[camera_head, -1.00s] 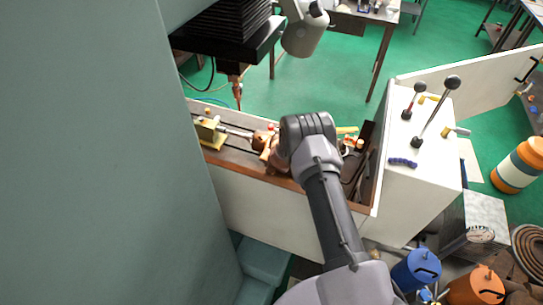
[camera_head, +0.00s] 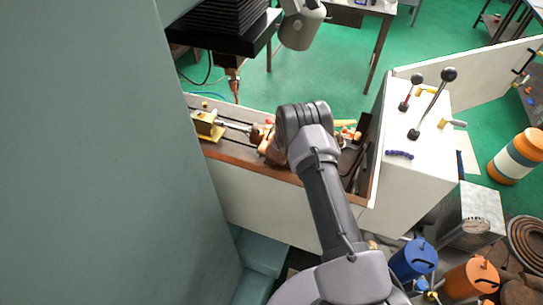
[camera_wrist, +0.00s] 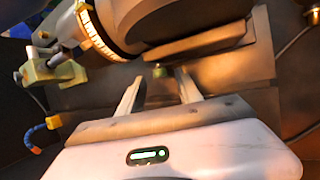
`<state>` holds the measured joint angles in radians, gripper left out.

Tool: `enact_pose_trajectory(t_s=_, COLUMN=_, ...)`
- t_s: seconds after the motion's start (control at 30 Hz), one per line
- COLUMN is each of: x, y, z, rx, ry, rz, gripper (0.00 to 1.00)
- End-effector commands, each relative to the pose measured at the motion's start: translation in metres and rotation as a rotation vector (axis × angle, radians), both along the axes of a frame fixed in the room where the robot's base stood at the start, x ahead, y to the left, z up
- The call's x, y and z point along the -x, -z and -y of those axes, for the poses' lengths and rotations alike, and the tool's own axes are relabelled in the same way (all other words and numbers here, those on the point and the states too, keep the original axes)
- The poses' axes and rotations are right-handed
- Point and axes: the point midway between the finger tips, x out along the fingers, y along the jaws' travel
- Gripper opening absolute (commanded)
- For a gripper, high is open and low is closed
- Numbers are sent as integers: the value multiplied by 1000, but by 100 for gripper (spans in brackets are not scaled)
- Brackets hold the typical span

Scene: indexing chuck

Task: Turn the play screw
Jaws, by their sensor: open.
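The indexing chuck shows large in the wrist view as a dark round body with a pale graduated ring (camera_wrist: 95,32). In the head view only part of the brownish chuck (camera_head: 268,150) shows, left of my wrist. My gripper (camera_wrist: 158,84) is open, its two pale fingers spread and pointing at the dark base below the chuck. A small greenish knob or screw head (camera_wrist: 160,71) sits just beyond and between the fingertips. I cannot tell for sure whether it is the play screw. Nothing shows between the fingers themselves. In the head view my wrist hides the gripper.
A yellowish clamp block (camera_wrist: 50,68) and a blue hose (camera_wrist: 35,135) lie left in the wrist view. The machine bed has a white front wall (camera_head: 265,200). A white cabinet with levers (camera_head: 425,125) stands right, and a tool head (camera_head: 232,80) hangs above the bed's left end.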

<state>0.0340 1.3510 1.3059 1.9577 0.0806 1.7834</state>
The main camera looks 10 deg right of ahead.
Motion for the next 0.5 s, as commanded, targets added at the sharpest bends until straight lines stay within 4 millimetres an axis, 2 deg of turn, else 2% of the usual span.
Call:
enact_pose_trajectory(t_s=0.13, x=13, y=-19, z=2, rx=0, ry=4, rz=4, gripper=42)
enact_pose_trajectory(t_s=0.4, x=55, y=-97, z=5, rx=1, ry=1, rz=3, gripper=42)
enact_pose_trajectory(t_s=0.5, x=67, y=-120, z=6, rx=1, ry=1, rz=3, gripper=42)
